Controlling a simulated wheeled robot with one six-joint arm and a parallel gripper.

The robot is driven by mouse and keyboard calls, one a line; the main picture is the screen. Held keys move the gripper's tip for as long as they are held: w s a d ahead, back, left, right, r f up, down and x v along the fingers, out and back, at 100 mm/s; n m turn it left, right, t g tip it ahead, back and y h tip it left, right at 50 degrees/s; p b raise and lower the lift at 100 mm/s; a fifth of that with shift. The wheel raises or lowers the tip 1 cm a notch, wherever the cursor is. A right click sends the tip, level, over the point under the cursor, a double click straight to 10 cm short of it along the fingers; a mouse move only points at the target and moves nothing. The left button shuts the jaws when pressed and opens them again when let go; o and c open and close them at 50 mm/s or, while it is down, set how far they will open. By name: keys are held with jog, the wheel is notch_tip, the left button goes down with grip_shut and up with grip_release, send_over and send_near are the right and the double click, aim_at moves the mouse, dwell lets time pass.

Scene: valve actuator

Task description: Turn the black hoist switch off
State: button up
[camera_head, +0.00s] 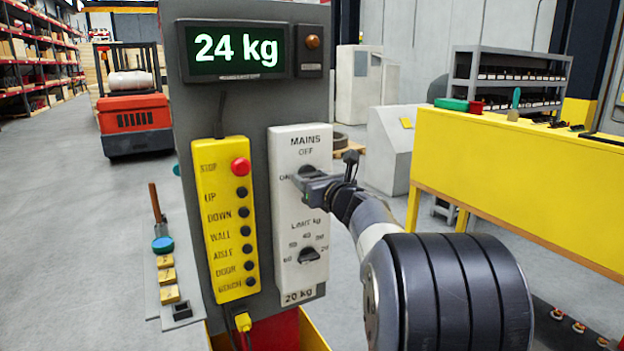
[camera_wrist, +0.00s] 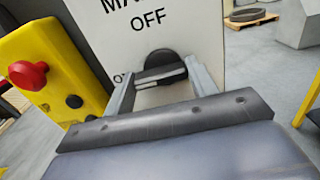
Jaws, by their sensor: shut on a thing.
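The black switch knob (camera_wrist: 160,61) sits on the white panel (camera_head: 289,235) under the words "MAINS OFF". A partly hidden label starting with "O" is to its left. In the head view my gripper (camera_head: 303,177) reaches in from the right and covers most of the knob. In the wrist view my gripper (camera_wrist: 160,85) has one finger on each side of the knob and is shut on it. The knob's grey-edged bar lies nearly level, crosswise between the fingers. Its exact pointing direction is partly hidden.
A yellow button box (camera_head: 226,220) with a red stop button (camera_head: 240,166) stands close left of the panel. A "Limit kg" dial (camera_head: 309,256) is below the knob. The display (camera_head: 237,49) above reads 24 kg. A yellow bench (camera_head: 510,170) stands at right.

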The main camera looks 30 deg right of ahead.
jog(key=m, duration=0.4)
jog(key=shift+r+m+p, duration=0.1)
jog(key=shift+m+p, duration=0.25)
jog(key=shift+m, duration=0.05)
jog(key=m+p, duration=0.1)
jog(key=m, duration=0.3)
jog(key=shift+d+r+m, duration=0.1)
jog(key=shift+m, duration=0.2)
jog(key=m+p, duration=0.2)
jog(key=m, duration=0.2)
jog(key=shift+d, duration=0.1)
jog(key=shift+m+p, duration=0.85)
jog(key=shift+m, duration=1.25)
jog(key=o, duration=1)
